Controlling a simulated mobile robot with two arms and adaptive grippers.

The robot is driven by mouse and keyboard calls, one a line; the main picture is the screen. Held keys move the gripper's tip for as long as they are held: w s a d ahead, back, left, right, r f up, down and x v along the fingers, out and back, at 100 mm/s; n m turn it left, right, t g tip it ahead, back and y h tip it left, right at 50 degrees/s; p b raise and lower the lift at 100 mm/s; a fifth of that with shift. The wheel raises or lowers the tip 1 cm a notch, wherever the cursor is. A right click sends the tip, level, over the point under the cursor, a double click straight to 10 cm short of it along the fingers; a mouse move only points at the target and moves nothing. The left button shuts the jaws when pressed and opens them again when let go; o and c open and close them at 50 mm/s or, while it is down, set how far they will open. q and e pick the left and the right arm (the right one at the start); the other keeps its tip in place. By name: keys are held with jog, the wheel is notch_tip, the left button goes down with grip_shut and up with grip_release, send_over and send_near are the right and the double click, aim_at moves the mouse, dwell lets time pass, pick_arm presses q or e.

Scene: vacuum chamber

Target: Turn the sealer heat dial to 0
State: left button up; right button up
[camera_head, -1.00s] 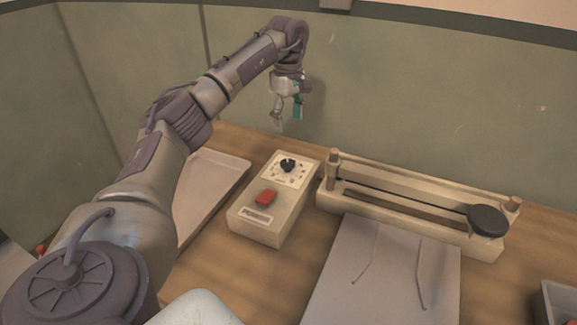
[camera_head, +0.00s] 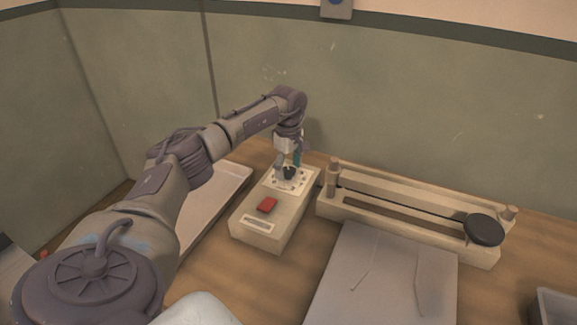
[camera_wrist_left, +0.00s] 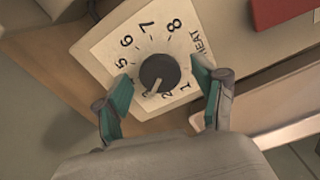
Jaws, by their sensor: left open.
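The sealer heat dial (camera_head: 289,173) is a dark round knob on a white plate at the far end of the cream control box (camera_head: 262,232). In the left wrist view, the black dial (camera_wrist_left: 158,70) has a pale pointer line aimed down, toward about the 3. The numbers run around it; the 4 and 0 are not readable. My left gripper (camera_head: 288,163) is above the dial, pointing down. Its teal-padded fingers (camera_wrist_left: 160,74) are open on either side of the dial, with gaps showing; contact is not visible. My right gripper is not in view.
A red switch (camera_head: 267,205) sits nearer on the same box. The long sealer bar (camera_head: 400,203) with a black round knob (camera_head: 484,230) stands to the right. A grey sheet (camera_head: 385,285) lies in front. A shallow tray (camera_head: 222,200) is left of the box.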

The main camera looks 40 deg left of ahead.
pick_arm(q)
jog(key=c, duration=1.1)
jog(key=shift+c, duration=0.2)
jog(key=shift+n, duration=0.4)
jog(key=n, duration=0.3)
jog(key=shift+r+n+p, duration=0.1)
jog(key=shift+n+p, duration=0.2)
jog(key=shift+n, duration=0.1)
jog(key=n+p, duration=0.1)
jog(key=n, duration=0.4)
jog(key=n+p, duration=0.1)
jog(key=n, duration=0.5)
jog(key=n+p, duration=0.1)
jog(key=n, duration=0.4)
jog(key=shift+n, duration=0.3)
